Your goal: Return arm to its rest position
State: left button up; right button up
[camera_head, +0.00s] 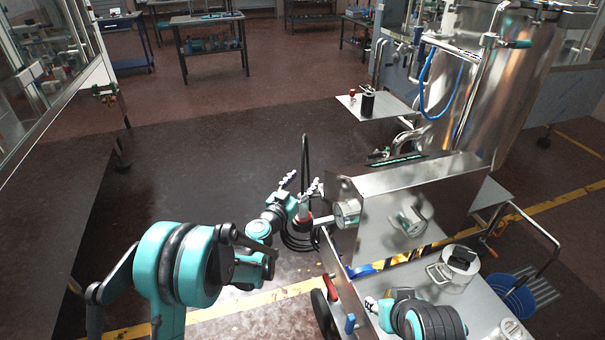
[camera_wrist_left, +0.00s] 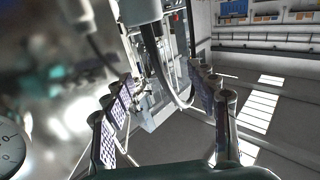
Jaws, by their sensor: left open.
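My left arm (camera_head: 180,265) comes in from the left in the head view and reaches forward. My left gripper (camera_head: 303,186) is open, its jointed fingers pointing up and apart, just left of a steel machine box (camera_head: 440,195). In the left wrist view my left gripper (camera_wrist_left: 165,95) has its two padded fingers spread wide, with nothing held between them. My right gripper (camera_head: 372,304) is low in the head view, over the cart; it is small and its fingers are unclear.
A black hose (camera_head: 305,150) rises behind my left gripper. A large steel tank (camera_head: 500,80) stands at right. Open floor (camera_head: 200,170) lies left and beyond.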

pick_arm(q)
jog(key=shift+s+r, duration=0.1)
jog(key=shift+r, duration=0.2)
jog(key=s+a+r+g, duration=0.1)
jog(key=s+r+g, duration=0.15)
jog(key=s, duration=0.45)
jog(key=s+a+r+g, duration=0.2)
jog(key=s+r, duration=0.2)
jog(key=s, duration=0.3)
jog(key=s+a+f+n+g+y, duration=0.2)
jog(key=s+a+f+y, duration=0.2)
jog(key=s+a, duration=0.3)
jog(key=s+a+f+n+g+y, duration=0.2)
jog(key=s+a, duration=0.6)
jog(key=s, duration=1)
notch_tip(320, 180, down, 2)
jog(key=shift+s+f+n+y, duration=0.25)
jog(key=shift+n+y, duration=0.45)
jog(key=shift+y, duration=0.4)
